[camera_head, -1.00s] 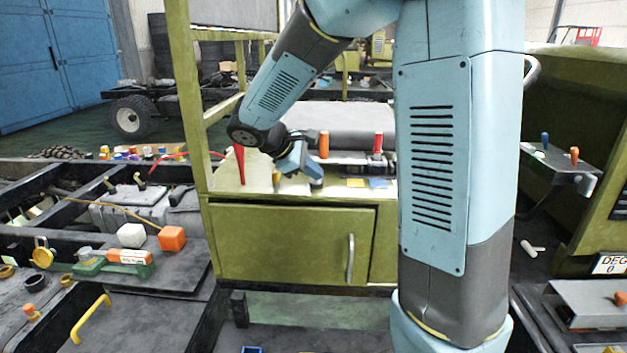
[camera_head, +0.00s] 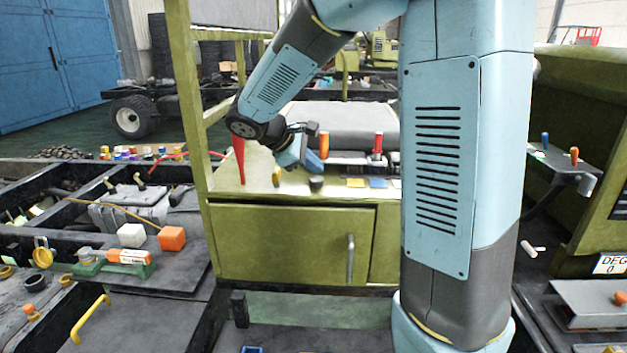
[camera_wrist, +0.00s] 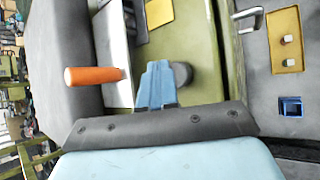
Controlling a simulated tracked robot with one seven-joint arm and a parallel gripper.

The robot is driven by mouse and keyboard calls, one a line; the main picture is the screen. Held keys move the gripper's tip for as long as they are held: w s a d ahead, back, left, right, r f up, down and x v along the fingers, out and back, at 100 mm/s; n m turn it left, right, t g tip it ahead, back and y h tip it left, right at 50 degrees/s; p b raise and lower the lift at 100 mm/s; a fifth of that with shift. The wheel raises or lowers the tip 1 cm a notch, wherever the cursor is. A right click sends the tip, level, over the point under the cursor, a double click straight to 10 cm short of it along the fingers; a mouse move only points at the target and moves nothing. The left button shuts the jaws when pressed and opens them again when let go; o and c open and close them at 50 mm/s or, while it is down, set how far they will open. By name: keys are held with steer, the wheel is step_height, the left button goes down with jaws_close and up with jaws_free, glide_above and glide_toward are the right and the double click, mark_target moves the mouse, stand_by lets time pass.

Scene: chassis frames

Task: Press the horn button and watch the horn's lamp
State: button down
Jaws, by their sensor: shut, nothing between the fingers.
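A dark round knob (camera_head: 316,184) stands on the green cabinet top (camera_head: 230,187). It may be the horn button, but no label is readable. A grey round thing (camera_wrist: 182,74), likely the same knob, shows beside my fingertips in the wrist view. My gripper (camera_head: 308,166) is shut and empty, just above and left of the knob; it also shows in the wrist view (camera_wrist: 158,66). It seems apart from the knob. A small yellow-orange piece (camera_head: 277,177) and a tall red cone (camera_head: 239,160) stand to the left. I cannot tell which thing is the horn's lamp.
An orange handle (camera_head: 324,145) stands close behind my gripper, with a red handle (camera_head: 377,145) further right. A yellow square (camera_head: 355,183) and a blue square (camera_head: 378,183) lie right of the knob. The cabinet door (camera_head: 290,243) below is shut.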

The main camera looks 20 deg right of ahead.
mark_target(315, 181)
steer(key=shift+r, duration=0.1)
steer(key=shift+r, duration=2.5)
steer(key=shift+s+d, duration=0.1)
steer(key=shift+s, duration=0.2)
steer(key=s+m+t+y, duration=0.3)
steer(key=s+m+y, duration=0.6)
steer(key=s, duration=1.5)
steer(key=shift+m+t, duration=0.3)
steer(key=shift+m, duration=1)
steer(key=shift+f, duration=0.1)
